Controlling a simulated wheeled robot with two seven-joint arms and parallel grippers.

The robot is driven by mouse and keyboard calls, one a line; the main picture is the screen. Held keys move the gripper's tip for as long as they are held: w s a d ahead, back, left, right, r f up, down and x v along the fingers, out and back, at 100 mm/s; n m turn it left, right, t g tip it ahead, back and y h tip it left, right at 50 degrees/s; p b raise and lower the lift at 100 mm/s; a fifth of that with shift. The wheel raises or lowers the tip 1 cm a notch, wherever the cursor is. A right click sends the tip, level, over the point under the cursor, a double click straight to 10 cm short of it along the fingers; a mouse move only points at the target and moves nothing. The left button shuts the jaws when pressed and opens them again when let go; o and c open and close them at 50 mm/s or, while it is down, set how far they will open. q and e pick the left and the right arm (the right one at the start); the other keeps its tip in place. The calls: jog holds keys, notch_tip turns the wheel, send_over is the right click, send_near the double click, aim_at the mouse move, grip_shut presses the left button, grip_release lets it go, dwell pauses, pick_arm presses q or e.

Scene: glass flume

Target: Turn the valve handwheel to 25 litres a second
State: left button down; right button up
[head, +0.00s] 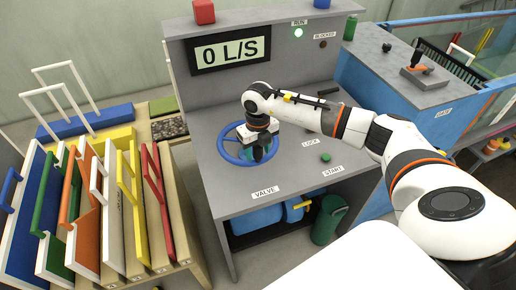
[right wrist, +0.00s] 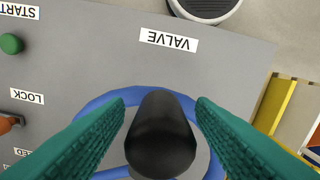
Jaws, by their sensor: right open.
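The blue valve handwheel (head: 222,150) lies on the grey console behind the VALVE label (head: 265,191). Its rim also shows in the right wrist view (right wrist: 98,103). A black knob (right wrist: 160,140) stands up from the wheel. My right gripper (head: 258,152) is over the wheel. In the right wrist view its teal fingers (right wrist: 160,115) are open, one on each side of the knob, with visible gaps. The display (head: 231,50) reads 0 L/S. My left gripper is out of view.
The green lamp under RUN (head: 298,33) is lit; the lamp under BLOCKED (head: 323,44) is dark. A green START button (head: 325,157) is right of the wheel. A rack of coloured gates (head: 112,205) stands left. A blue cabinet labelled GATE (head: 444,113) stands right.

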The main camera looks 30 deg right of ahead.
jog(key=shift+f, duration=0.5)
